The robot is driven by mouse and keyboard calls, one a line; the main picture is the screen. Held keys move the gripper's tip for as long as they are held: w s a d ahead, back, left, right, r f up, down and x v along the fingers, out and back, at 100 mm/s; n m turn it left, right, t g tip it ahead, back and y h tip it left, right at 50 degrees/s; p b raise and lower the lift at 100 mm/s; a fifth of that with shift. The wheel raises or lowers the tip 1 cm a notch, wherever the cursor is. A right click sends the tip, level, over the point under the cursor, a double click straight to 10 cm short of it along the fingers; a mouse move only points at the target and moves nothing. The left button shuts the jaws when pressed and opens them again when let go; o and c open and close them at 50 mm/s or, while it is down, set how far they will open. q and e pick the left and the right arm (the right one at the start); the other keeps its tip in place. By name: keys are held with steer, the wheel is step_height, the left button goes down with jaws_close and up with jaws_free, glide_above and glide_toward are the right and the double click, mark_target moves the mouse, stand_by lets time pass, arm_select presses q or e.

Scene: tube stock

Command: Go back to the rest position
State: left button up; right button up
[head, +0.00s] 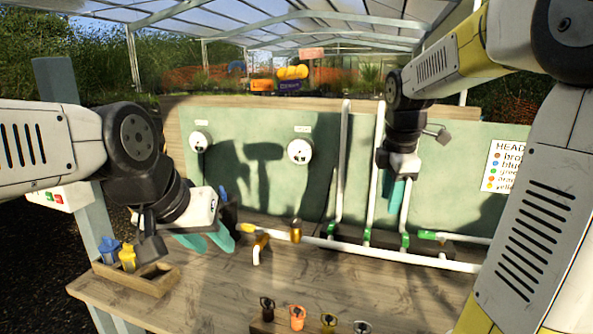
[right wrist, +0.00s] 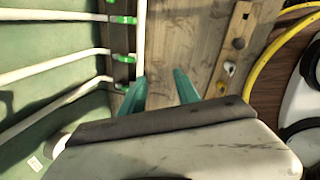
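My left gripper (head: 208,241) hangs over the left part of the wooden bench (head: 215,295) in the head view. Its teal fingers are apart and I see nothing between them. My right gripper (head: 393,190) points down in front of the green back panel (head: 265,195), near the white pipes. In the right wrist view my right gripper (right wrist: 164,90) shows two teal fingers spread apart with only the bench behind them. Both grippers look empty.
White pipes (head: 344,160) with green fittings (head: 405,242) run up the panel and along the bench. A wooden tray (head: 165,283) with blue and yellow pieces stands at left. A row of small coloured pieces (head: 297,318) sits at the front edge. The bench middle is mostly clear.

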steer(key=s+a+m+t+y, duration=0.1)
steer(key=s+a+m, duration=0.2)
steer(key=s+m, duration=0.5)
steer(key=s+a+m+t+y, duration=0.1)
steer(key=s+a+m, duration=0.3)
steer(key=s+m, duration=0.5)
steer(key=shift+s+a+m+t+y, duration=0.15)
steer(key=shift+m+t+y, duration=0.15)
steer(key=shift+t, duration=0.4)
